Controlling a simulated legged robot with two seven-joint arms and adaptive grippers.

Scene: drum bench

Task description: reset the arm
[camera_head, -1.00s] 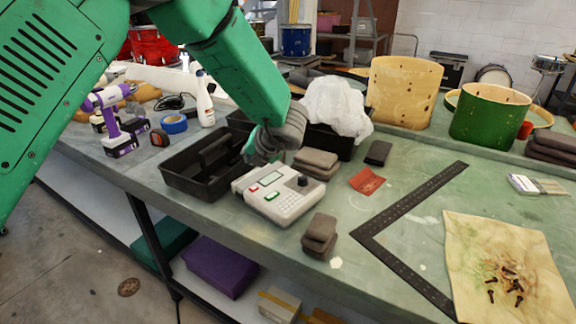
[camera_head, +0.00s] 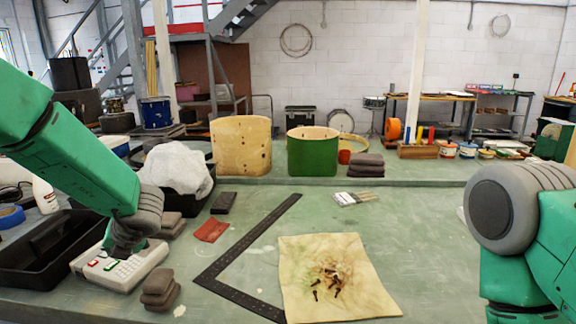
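My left arm comes in from the left, and its end (camera_head: 124,245) hangs over a pale keypad device (camera_head: 105,272) with red and green buttons. The fingers are not distinct, so I cannot tell whether the gripper is open or shut, or whether it touches the device. My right arm shows at the right edge as a grey joint and green links. Its gripper is out of view.
A black tray (camera_head: 40,262), grey pads (camera_head: 160,290), a black square ruler (camera_head: 232,290) and a stained cloth (camera_head: 360,290) with screws lie on the green bench. Wooden (camera_head: 241,145) and green (camera_head: 313,152) drum shells stand behind. The bench's right middle is clear.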

